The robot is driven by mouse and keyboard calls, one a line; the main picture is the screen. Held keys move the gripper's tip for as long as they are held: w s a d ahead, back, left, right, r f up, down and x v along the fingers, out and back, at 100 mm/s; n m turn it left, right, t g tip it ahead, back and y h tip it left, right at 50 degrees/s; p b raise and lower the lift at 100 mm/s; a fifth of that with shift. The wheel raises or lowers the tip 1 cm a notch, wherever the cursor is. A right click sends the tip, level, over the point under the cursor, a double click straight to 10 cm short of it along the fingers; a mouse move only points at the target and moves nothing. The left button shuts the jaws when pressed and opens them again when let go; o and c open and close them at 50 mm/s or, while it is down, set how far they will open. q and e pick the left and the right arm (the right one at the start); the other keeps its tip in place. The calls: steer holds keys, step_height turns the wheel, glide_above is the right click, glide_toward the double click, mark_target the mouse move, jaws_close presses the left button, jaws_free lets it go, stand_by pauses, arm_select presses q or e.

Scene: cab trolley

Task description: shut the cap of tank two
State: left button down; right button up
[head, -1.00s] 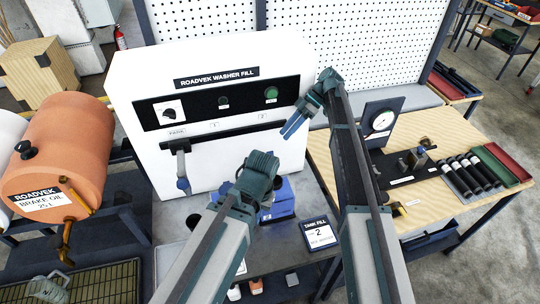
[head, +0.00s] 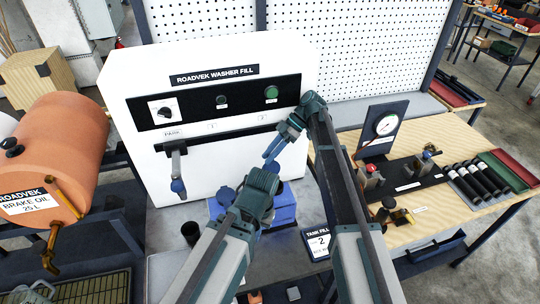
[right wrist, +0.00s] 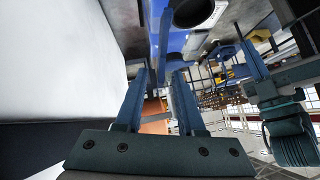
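A blue tank (head: 285,208) stands on the grey bench below the washer fill machine, beside a card reading "Tank fill 2" (head: 318,243). My left arm hides much of it. A dark blue round part (head: 226,195) shows at its left; I cannot tell whether it is the cap. The right wrist view shows blue tank surface (right wrist: 200,42) with a dark round opening (right wrist: 194,10) beyond the fingers. My right gripper (head: 271,152) is open and empty, above the tank and in front of the machine.
A black cup (head: 190,233) stands left of the tank. An orange brake oil drum (head: 55,150) is at left. A wooden bench (head: 440,130) with a gauge is at right.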

jaws_close()
stand_by(1.3)
